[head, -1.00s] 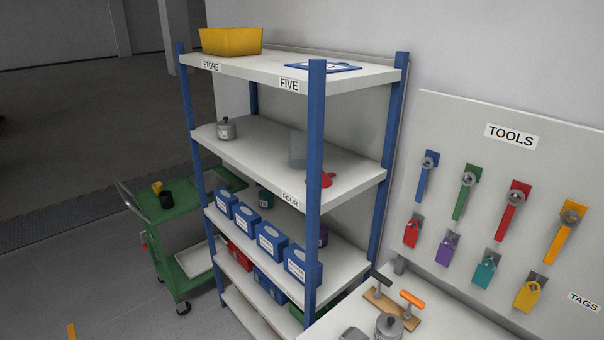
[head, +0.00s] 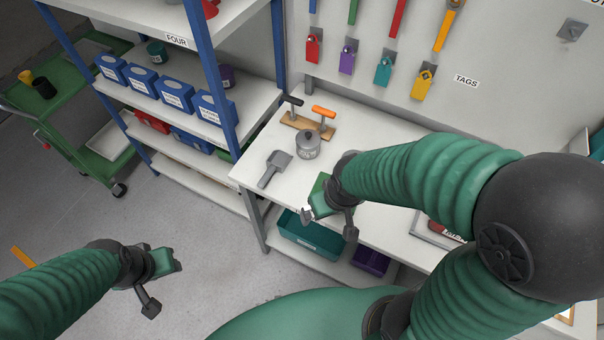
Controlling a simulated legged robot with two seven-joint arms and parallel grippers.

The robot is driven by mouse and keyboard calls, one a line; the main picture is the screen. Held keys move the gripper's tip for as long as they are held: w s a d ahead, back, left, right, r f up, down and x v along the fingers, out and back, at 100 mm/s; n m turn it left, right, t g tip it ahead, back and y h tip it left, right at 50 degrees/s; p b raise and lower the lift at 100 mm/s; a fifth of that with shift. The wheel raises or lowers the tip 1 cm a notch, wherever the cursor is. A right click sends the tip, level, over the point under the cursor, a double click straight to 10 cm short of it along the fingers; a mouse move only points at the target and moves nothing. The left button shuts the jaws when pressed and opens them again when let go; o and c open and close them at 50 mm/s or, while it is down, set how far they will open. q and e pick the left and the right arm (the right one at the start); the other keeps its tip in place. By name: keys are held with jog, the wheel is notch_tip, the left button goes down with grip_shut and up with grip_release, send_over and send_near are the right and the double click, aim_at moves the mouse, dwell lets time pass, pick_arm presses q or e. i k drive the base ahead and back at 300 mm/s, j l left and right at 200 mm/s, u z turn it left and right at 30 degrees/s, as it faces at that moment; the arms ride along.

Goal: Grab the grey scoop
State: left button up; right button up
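The grey scoop (head: 275,167) lies on the white workbench (head: 258,150) near its left front edge, with its handle toward the front. My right gripper (head: 312,212) is over the bench's front edge, right of and nearer than the scoop, and apart from it. Its fingers are partly seen and I cannot tell how far they are open. My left gripper (head: 166,267) is over the floor at the lower left, well away from the bench. Its finger opening is not clear.
A grey lidded pot (head: 307,145) stands right behind the scoop. A wooden holder (head: 308,126) with black and orange handles is behind it. The blue-posted shelf (head: 206,60) borders the bench's left. A teal bin (head: 312,233) sits below. A green cart (head: 70,125) stands at far left.

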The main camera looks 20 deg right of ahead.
aim_at(278, 160)
jog(key=i+j, duration=0.25)
jog(key=i, duration=0.15)
jog(key=i+j, duration=0.25)
jog(key=i, duration=0.15)
